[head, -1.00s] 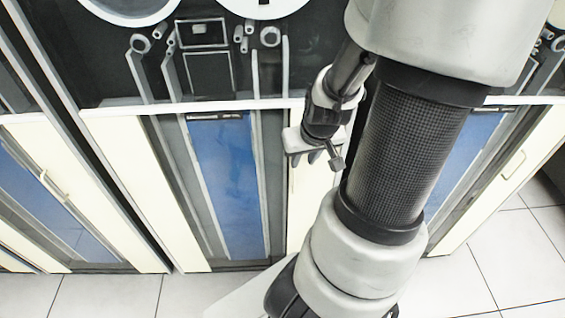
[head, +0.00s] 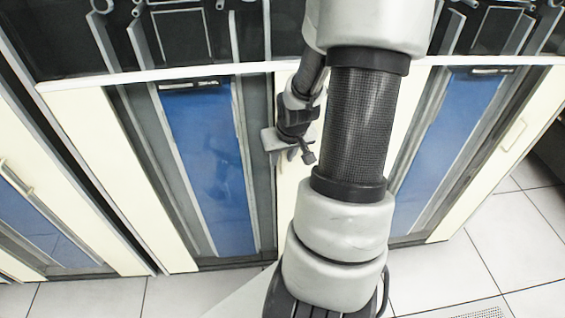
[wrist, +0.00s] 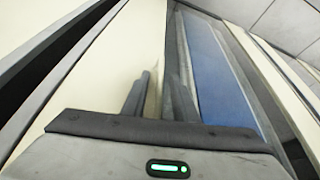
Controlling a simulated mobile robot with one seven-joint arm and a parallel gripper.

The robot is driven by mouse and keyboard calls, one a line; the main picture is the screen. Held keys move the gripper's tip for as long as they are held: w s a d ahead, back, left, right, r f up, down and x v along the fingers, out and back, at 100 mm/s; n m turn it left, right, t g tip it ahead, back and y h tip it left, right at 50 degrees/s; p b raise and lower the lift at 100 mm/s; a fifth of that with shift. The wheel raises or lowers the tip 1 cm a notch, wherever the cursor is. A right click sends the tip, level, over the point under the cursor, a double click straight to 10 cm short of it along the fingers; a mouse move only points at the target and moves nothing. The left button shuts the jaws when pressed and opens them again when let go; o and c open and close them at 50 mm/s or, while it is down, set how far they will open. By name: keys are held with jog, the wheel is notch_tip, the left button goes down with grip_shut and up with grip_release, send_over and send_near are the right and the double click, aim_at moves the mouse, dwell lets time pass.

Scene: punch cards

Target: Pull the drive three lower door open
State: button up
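Lower cabinet doors stand in a row in the head view. The middle lower door has a blue panel (head: 208,165) and a cream strip (head: 286,205) at its right side. My gripper (head: 289,157) is in front of that strip, just right of the blue panel. In the wrist view my gripper's two dark fingers (wrist: 157,88) stand apart, with cream surface showing between them. The blue panel (wrist: 218,75) shows to their right. No handle of this door is clearly visible; I cannot tell whether the fingers surround or touch one. The door looks shut.
Another lower door with a pale handle (head: 17,178) is at the left. The right door has a blue panel (head: 448,145) and a handle (head: 514,134). A white rail (head: 150,76) runs above the doors. Tiled floor (head: 95,297) is clear in front.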

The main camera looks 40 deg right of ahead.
jog(key=shift+w+f, duration=0.1)
jog(key=shift+f, duration=0.2)
grip_shut()
dwell(1.3)
